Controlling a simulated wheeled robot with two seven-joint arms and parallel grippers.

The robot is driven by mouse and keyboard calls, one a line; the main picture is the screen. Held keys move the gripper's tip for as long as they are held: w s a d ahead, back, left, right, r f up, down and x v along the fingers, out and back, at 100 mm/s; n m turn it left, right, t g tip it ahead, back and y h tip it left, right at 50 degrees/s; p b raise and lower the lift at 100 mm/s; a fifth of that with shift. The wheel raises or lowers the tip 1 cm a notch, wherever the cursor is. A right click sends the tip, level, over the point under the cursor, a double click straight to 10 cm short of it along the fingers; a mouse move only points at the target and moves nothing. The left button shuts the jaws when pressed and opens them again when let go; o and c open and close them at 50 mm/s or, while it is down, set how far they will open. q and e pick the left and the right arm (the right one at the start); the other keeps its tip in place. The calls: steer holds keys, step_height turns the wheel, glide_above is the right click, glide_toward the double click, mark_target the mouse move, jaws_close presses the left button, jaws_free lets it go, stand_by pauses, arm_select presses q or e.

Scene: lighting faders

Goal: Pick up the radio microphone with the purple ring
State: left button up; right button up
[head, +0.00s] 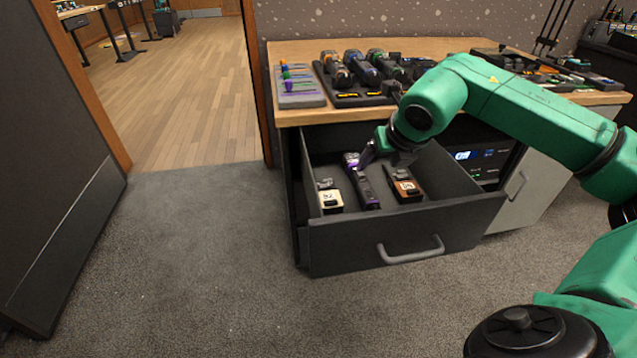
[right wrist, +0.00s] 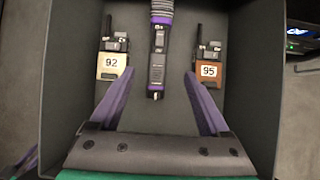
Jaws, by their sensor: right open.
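The radio microphone with the purple ring (head: 368,190) lies in the open drawer, between two small packs. It also shows in the right wrist view (right wrist: 157,55), lying lengthwise with its top end cut off by the frame edge. My right gripper (head: 380,158) is over the drawer, tilted down. In the right wrist view its purple fingers (right wrist: 157,75) are spread wide, one to each side of the microphone, with clear gaps and nothing held. In the head view, the gripper partly hides the drawer's back.
A cream pack marked 92 (right wrist: 111,64) and a brown pack marked 95 (right wrist: 208,70) flank the microphone. The drawer front (head: 340,245) and walls surround them. Above, the wooden top (head: 290,52) holds more microphones (head: 360,68) and a grey fader panel (head: 300,100).

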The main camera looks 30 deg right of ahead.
mark_target(363, 180)
steer(key=b+x, duration=0.2)
steer(key=x, duration=1.2)
steer(key=shift+a, duration=0.1)
arm_select(q)
steer(key=d+t, duration=0.1)
steer(key=d+f+t+h, duration=0.1)
steer(key=w+d, duration=0.1)
steer(key=d, duration=0.1)
steer(key=shift+d+f+t+h, duration=0.1)
steer(key=shift+f+t+h, duration=0.3)
arm_select(e)
steer(key=shift+r, duration=0.1)
jaws_close()
